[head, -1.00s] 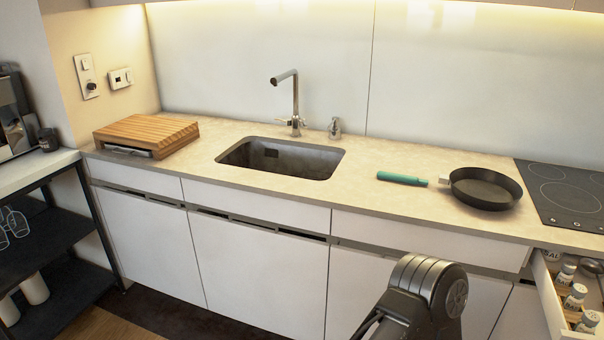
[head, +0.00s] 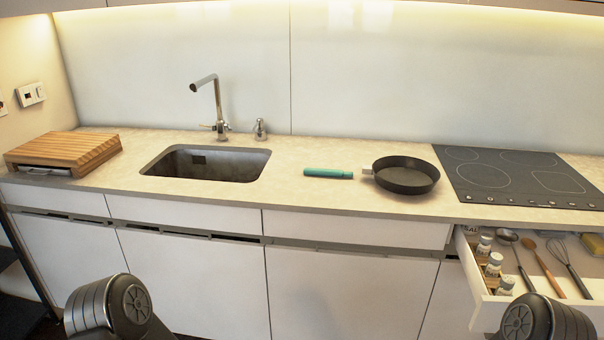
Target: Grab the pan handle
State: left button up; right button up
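A black round frying pan (head: 405,176) sits on the beige countertop, right of the sink and just left of the hob. Its teal handle (head: 328,173) lies on the pan's left side and points left. A short grey metal piece joins the pan's rim; a pale stretch lies between it and the teal grip, and I cannot tell whether they connect. Neither gripper is in view. Only dark rounded links of my arms show at the bottom left and bottom right edges, well in front of the counter and apart from the pan.
A black hob (head: 515,178) lies right of the pan. An open drawer (head: 478,310) with spice jars and utensils juts out below it. The sink (head: 207,163), tap (head: 217,105) and wooden board (head: 65,152) are left. Counter around the handle is clear.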

aim_at(308, 171)
jog(key=i+j, duration=0.15)
jog(key=i, duration=0.4)
jog(key=i+j, duration=0.1)
jog(key=i, duration=0.4)
jog(key=z, duration=1.45)
